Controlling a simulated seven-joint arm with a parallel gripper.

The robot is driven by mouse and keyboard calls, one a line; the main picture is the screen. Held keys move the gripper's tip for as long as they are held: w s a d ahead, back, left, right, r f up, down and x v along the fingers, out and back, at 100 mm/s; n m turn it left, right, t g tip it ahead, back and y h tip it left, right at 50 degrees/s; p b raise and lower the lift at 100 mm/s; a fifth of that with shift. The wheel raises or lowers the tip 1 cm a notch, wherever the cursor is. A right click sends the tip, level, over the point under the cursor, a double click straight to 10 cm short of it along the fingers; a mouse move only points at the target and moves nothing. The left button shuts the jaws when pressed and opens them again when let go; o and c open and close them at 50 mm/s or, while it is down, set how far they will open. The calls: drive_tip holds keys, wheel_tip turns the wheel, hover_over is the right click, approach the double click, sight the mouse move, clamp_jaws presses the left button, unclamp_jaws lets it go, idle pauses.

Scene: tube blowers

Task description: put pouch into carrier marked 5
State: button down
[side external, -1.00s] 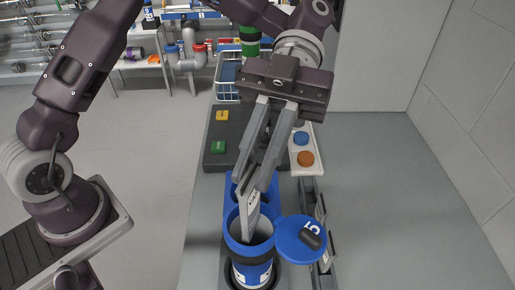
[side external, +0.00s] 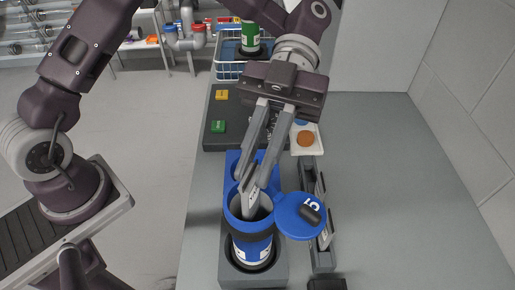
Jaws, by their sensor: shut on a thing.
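The carrier marked 5 (side external: 251,250) is a blue and white cylinder with a dark band, standing upright in a grey holder. Its round blue lid (side external: 299,215), bearing a white 5, is swung open to the right. My gripper (side external: 255,184) points down at the carrier's open mouth and is shut on a pale pouch (side external: 251,200). The pouch's lower part is inside the mouth and hidden by the rim; only its upper part shows between the fingertips.
A narrow grey rack (side external: 322,245) with thin items stands right of the carrier. Behind are a dark panel (side external: 230,112) with yellow and green squares, a white tray (side external: 307,149) with an orange disc, and a wire basket (side external: 229,70) near a green canister (side external: 250,40). The bench at right is clear.

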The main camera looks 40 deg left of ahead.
drive_tip(key=shift+f, duration=0.2)
drive_tip(key=c, duration=1.3)
unclamp_jaws()
drive_tip(key=shift+c, duration=0.2)
drive_tip(key=v, duration=0.7)
